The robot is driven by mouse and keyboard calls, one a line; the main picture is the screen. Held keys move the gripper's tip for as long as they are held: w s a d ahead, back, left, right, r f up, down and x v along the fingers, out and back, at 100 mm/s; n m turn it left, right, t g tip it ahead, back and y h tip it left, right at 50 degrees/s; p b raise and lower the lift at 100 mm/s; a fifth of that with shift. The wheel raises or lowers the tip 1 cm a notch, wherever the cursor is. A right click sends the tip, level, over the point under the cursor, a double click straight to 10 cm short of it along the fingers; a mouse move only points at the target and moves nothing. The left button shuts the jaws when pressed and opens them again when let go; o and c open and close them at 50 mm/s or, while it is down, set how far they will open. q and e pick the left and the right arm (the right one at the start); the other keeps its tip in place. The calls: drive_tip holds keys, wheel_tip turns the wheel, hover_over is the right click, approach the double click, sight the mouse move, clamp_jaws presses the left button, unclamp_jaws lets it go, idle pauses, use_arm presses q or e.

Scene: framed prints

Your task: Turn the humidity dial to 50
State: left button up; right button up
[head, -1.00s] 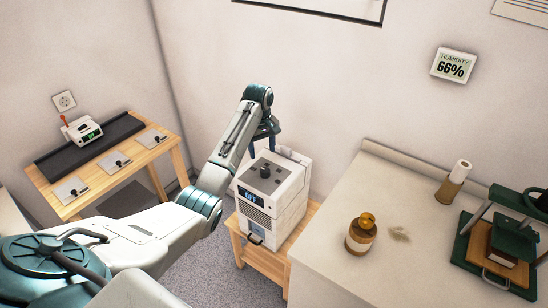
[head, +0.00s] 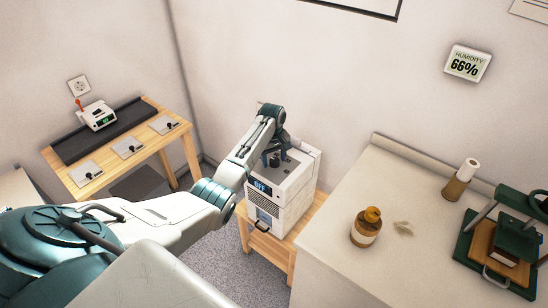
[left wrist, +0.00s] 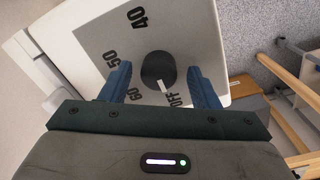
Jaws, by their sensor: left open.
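The white humidifier unit (head: 290,188) stands on a small wooden stand, and its front display reads OFF. In the left wrist view its grey dial plate (left wrist: 105,50) carries the marks 40, 50, 60 and OFF. The black dial knob (left wrist: 158,68) has a white pointer line directed at OFF. My left gripper (left wrist: 163,85) is open, with its blue fingers on either side of the knob; I cannot tell whether they touch it. In the head view my left gripper (head: 272,157) is over the unit's top. The wall humidity display (head: 467,64) reads 66%. My right gripper is not in view.
A wooden bench (head: 95,190) stands at the left. Grey floor shows between them.

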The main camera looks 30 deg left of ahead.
use_arm(q)
drive_tip(key=shift+w, duration=0.1)
drive_tip(key=c, duration=1)
